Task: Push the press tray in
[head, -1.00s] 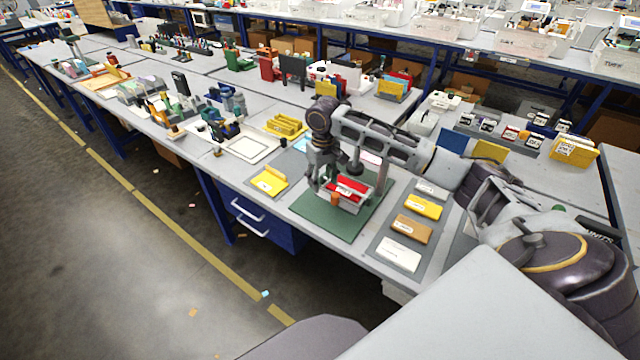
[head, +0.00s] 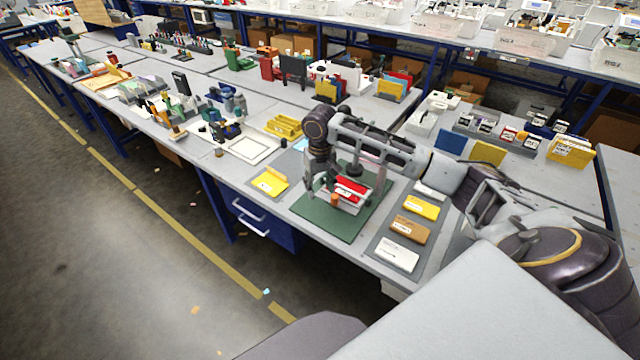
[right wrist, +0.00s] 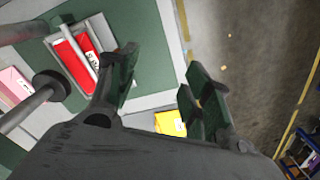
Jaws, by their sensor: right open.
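The press stands on a green mat (head: 335,222) at the bench's front edge. Its light grey tray, holding a red piece (head: 351,188), shows low in the press, with an orange knob (head: 335,200) at its near end. My right gripper (head: 319,188) is over the mat, just left of the tray, and partly covers it. In the right wrist view the red piece in the tray (right wrist: 78,60) lies left of my open, empty fingers (right wrist: 158,78). The fingers look apart from the tray. My left gripper is out of view.
A yellow packet on a grey pad (head: 269,181) lies left of the mat. A grey board with yellow, brown and white packets (head: 411,228) lies to its right. The bench's front edge is close.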

